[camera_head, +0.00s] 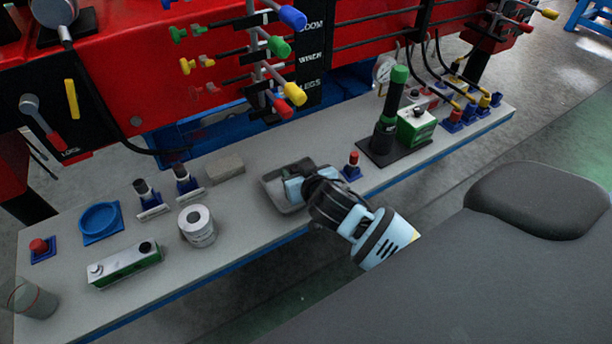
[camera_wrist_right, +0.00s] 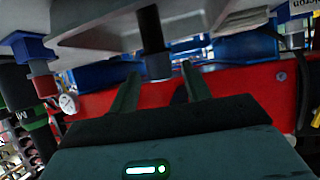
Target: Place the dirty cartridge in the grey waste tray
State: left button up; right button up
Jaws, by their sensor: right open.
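The grey waste tray (camera_head: 270,194) lies in the middle of the bench. My right gripper (camera_head: 300,186) is over it and covers part of it. In the right wrist view, which is upside down, the tray (camera_wrist_right: 100,35) fills the top. A dark cylinder (camera_wrist_right: 152,32), which looks like the dirty cartridge, stands out from the tray. Its end is near the gap between the two spread fingers of my right gripper (camera_wrist_right: 162,74). The fingers are open and apart from it. In the head view the cartridge is hidden behind the gripper. My left gripper is not in view.
A red-capped part on a blue base (camera_head: 352,166) stands close right of the tray. A green-capped black housing (camera_head: 391,115) and a green-white box (camera_head: 416,126) stand farther right. A paper roll (camera_head: 197,226) and a grey block (camera_head: 225,169) are left. Red machinery (camera_head: 140,85) rises behind.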

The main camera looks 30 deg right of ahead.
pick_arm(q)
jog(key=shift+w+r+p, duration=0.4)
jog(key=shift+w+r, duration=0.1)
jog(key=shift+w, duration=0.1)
pick_arm(e)
jog(key=v, duration=1.1)
jog(key=shift+s, duration=0.35)
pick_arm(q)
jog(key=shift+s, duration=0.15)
pick_arm(e)
jog(key=shift+a, duration=0.1)
jog(key=s+a+f+n+g+y, duration=0.3)
jog(key=s+f, duration=0.9)
jog(key=f, duration=0.3)
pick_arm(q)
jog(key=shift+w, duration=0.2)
pick_arm(e)
jog(key=s+f+g, duration=0.1)
jog(key=s+f, duration=0.3)
jog(key=s, duration=0.5)
jog(key=s+a+f+g, duration=0.1)
jog(key=s+f, duration=0.3)
jog(key=s, duration=0.5)
jog(key=shift+a+f+y, duration=0.2)
jog(key=shift+f+y, duration=0.1)
jog(key=shift+y, duration=0.1)
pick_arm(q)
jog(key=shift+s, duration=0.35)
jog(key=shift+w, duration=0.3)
